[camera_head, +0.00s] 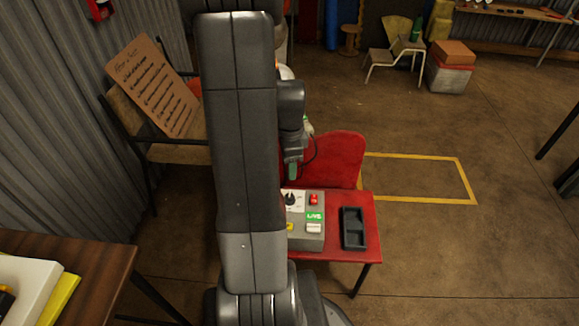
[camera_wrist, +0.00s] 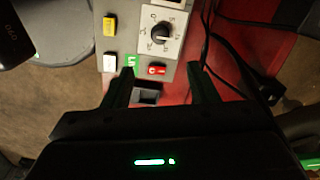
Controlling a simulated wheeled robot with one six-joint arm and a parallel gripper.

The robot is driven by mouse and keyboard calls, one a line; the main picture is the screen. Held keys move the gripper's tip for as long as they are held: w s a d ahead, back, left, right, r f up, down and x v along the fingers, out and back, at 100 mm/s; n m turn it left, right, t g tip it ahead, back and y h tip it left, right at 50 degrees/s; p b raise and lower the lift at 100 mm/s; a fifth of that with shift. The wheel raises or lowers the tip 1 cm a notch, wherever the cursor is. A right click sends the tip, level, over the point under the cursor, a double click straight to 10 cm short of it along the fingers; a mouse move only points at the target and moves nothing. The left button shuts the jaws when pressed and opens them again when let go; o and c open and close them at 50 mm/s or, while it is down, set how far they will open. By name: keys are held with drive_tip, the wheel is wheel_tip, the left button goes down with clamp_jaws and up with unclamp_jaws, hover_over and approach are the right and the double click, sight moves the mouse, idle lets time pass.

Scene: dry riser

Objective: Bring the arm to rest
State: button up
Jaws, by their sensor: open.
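My arm stands large in the middle of the head view and hides part of the scene behind it. My gripper (camera_wrist: 160,68) is open, with its two dark fingers apart and nothing between them that I can see held. In the head view my gripper (camera_head: 293,165) is small and partly hidden, above the far side of a grey control box (camera_head: 304,242). In the wrist view the box (camera_wrist: 130,38) shows a black dial (camera_wrist: 163,33), a red switch (camera_wrist: 156,70), and yellow and white buttons. A green "LIVE" label (camera_head: 314,216) is on it.
A red chair back (camera_head: 335,158) stands behind. A chair with a written board (camera_head: 152,85) is at left, a brown table (camera_head: 100,262) at lower left. Dark cables (camera_wrist: 235,55) run nearby.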

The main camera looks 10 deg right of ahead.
sight(290, 196)
drive_tip(key=shift+f, duration=0.15)
wheel_tip(290, 196, down, 14)
drive_tip(key=b, duration=0.4)
drive_tip(key=shift+r, duration=0.25)
drive_tip(key=shift+b, duration=0.3)
drive_tip(key=n, duration=1)
drive_tip(key=shift+b, duration=0.4)
drive_tip(key=n, duration=0.5)
drive_tip(key=shift+b, duration=0.4)
drive_tip(key=n, duration=0.4)
drive_tip(key=shift+n+b, duration=0.3)
drive_tip(key=shift+b, duration=0.1)
idle(0.7)
